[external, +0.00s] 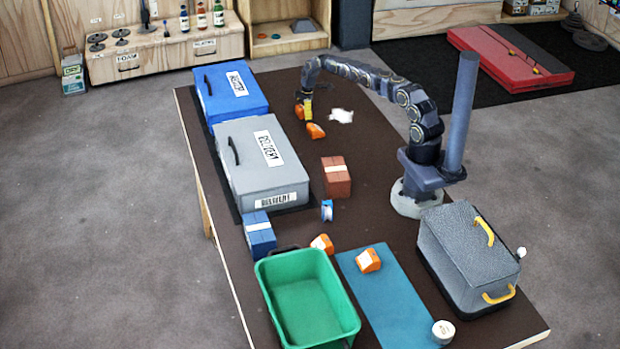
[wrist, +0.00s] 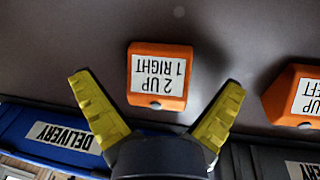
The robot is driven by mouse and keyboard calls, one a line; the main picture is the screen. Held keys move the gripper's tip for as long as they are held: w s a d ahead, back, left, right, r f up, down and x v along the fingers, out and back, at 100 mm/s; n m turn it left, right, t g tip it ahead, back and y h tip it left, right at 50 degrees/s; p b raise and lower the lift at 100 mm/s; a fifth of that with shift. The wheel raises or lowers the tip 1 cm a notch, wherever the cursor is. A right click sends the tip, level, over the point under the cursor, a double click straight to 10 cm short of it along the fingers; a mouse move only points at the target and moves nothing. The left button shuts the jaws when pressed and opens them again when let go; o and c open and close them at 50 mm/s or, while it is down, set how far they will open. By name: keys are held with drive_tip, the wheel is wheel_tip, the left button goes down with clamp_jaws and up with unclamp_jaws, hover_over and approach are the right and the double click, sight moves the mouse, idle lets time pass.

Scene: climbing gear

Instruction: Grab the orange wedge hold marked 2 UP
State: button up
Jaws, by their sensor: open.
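An orange wedge hold (wrist: 157,75) lies between and beyond my open fingers in the wrist view. Its white label reads "2 UP 1 RIGHT", upside down in the picture. In the external view this hold (external: 299,112) is partly hidden by my gripper (external: 307,108). My gripper (wrist: 158,84) is open, with yellow fingers on either side of the hold and apart from it. A second orange wedge (wrist: 295,95) is cut off at the right edge; its label shows only "UP" and part of "LEFT". It also shows in the external view (external: 316,131).
A blue box (external: 232,92) labelled DELIVERY and a grey box (external: 262,160) stand beside the holds. A crumpled white thing (external: 341,116) and reddish blocks (external: 336,176) are near. More orange wedges (external: 322,243) (external: 368,260) lie by the green bin (external: 310,295).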

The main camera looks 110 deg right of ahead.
drive_tip(key=c, duration=1.3)
drive_tip(key=shift+o, duration=0.2)
drive_tip(key=shift+r, duration=0.1)
